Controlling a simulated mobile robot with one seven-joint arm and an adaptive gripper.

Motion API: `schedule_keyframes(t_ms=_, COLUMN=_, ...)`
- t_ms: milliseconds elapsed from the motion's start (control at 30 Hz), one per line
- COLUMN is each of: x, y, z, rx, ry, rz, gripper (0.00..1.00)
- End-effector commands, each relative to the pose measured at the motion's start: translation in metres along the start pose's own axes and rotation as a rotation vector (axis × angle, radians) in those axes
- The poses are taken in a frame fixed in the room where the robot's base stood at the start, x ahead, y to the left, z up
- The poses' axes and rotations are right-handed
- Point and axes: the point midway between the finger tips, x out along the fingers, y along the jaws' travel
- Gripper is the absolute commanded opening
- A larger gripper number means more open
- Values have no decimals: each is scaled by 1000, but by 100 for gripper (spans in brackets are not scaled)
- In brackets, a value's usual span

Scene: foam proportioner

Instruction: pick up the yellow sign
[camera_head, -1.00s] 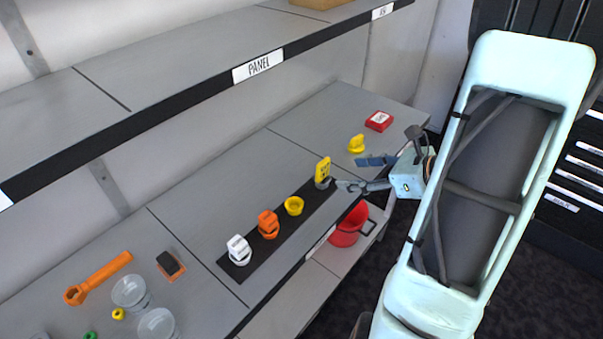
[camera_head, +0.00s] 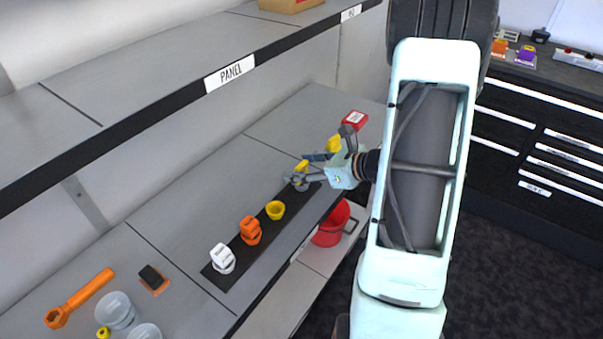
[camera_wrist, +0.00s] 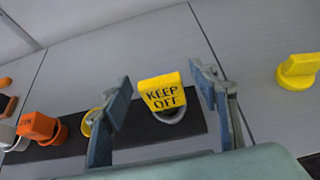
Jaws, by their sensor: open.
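The yellow sign (camera_wrist: 163,93) reads "KEEP OFF" in the wrist view and stands on a grey ring-like base on the black strip (camera_wrist: 150,135). In the head view the sign (camera_head: 302,167) is at the strip's far right end, partly hidden by my gripper. My gripper (camera_head: 308,179) is open, with one finger on each side of the sign. In the wrist view the fingers of my gripper (camera_wrist: 158,93) stand left and right of the sign, with visible gaps; I cannot tell whether either touches it.
On the strip stand a yellow cup (camera_head: 275,210), an orange piece (camera_head: 250,230) and a white piece (camera_head: 222,258). Another yellow piece (camera_wrist: 297,71) stands right of the gripper. A red box (camera_head: 354,119) lies behind. The upper shelf (camera_head: 150,70) overhangs the back. A red bucket (camera_head: 331,225) sits below.

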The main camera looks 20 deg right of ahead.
Motion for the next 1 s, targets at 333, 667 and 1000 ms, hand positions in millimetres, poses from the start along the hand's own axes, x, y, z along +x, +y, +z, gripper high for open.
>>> schedule_keyframes(t_ms=333, x=2, y=0, z=0, rx=-1, ry=0, rz=-1, gripper=44)
schedule_keyframes(t_ms=667, x=1, y=0, z=0, rx=-1, ry=0, rz=-1, gripper=13)
schedule_keyframes(t_ms=1000, x=-1, y=-1, z=5, rx=-3, ry=-1, rz=-2, gripper=13)
